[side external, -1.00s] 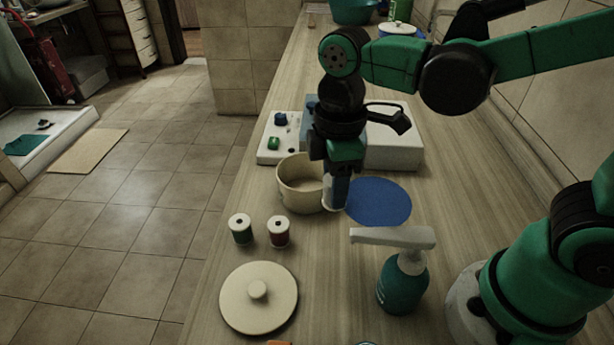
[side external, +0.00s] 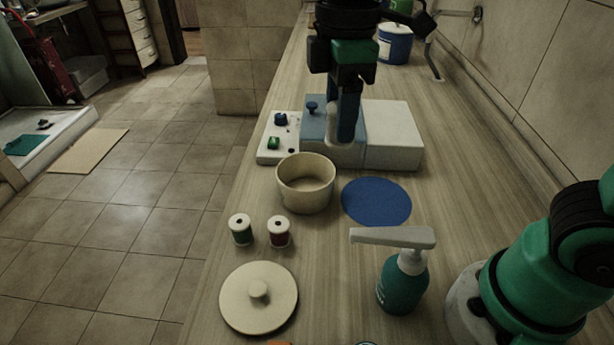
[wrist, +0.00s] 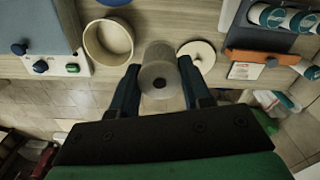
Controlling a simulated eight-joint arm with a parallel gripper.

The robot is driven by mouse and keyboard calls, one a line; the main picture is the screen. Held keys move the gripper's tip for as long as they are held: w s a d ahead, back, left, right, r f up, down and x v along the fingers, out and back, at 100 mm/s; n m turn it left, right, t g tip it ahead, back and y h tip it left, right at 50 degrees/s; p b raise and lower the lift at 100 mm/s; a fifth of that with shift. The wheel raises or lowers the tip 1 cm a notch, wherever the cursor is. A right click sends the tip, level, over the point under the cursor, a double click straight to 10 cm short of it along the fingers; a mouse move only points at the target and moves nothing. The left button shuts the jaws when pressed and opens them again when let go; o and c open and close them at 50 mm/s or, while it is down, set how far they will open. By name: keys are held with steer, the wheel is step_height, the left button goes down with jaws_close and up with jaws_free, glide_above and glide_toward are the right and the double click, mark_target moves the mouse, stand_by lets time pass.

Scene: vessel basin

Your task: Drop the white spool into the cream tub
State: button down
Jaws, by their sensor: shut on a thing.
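The cream tub (side external: 308,200) stands open on the counter, and its visible inside is empty. It also shows at the upper left in the wrist view (wrist: 92,45). My gripper (side external: 343,128) is raised above the counter, behind and right of the tub in the side view, in front of the blue and white box. It is shut on the white spool (wrist: 158,72), which sits between the two fingers in the wrist view with its dark end hole showing. In the side view the spool (side external: 332,120) is partly hidden by the dark blue fingers.
A cream lid (side external: 258,305) lies nearer. A blue disc (side external: 376,202) lies right of the tub, with a teal pump bottle (side external: 403,285) nearer. A control box (side external: 392,135) stands behind.

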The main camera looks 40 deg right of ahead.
steer(key=w+d+f, duration=0.4)
steer(key=w+d, duration=0.2)
steer(key=w, duration=0.4)
step_height(320, 180, down, 6)
steer(key=shift+w, duration=0.35)
steer(key=shift+a, duration=0.1)
steer(key=shift+c, duration=1.6)
jaws_free()
steer(key=shift+r, duration=0.1)
steer(key=shift+r, duration=2.7)
